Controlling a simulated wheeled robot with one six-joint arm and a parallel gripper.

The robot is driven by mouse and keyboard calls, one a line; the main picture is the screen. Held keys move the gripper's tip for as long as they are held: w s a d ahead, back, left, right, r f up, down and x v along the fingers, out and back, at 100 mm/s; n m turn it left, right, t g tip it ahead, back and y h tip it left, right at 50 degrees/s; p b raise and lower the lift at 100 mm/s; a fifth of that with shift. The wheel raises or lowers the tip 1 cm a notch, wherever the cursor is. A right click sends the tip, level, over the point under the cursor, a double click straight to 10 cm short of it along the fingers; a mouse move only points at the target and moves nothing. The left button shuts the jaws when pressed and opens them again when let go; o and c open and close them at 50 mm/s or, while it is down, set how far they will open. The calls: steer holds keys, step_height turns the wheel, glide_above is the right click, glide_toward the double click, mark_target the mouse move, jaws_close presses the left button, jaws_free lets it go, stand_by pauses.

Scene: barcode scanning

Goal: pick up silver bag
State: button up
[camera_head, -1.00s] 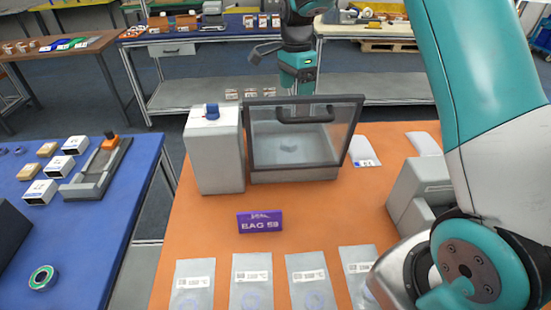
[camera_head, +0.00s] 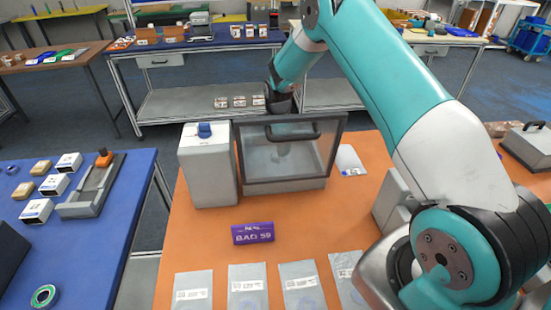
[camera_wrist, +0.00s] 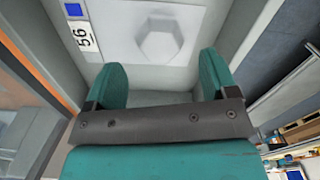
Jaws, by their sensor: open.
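A silver bag (camera_wrist: 160,30) with a label reading 56 and a blurred hexagonal shape inside shows ahead of my gripper (camera_wrist: 162,75) in the wrist view. It lies flat within pale grey walls. My gripper is open, its two teal fingers apart with nothing between them. In the head view my arm reaches down behind the clear lid of the grey box (camera_head: 285,186), which hides most of my gripper. Several more silver bags lie in a row at the front, one of them at the left (camera_head: 193,292).
The orange table (camera_head: 300,230) holds a purple BAG 59 sign (camera_head: 253,233) and a grey unit with a blue top (camera_head: 208,170) left of the box. A raised framed lid (camera_head: 292,150) stands in front of my arm. A blue table (camera_head: 120,215) is at the left.

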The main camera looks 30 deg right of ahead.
steer(key=shift+w+a+f+p, duration=0.15)
steer(key=shift+f+p, duration=0.75)
steer(key=shift+f, duration=1.3)
steer(key=shift+c, duration=0.2)
steer(key=c, duration=1)
steer(key=shift+c, duration=0.3)
steer(key=shift+r, duration=0.2)
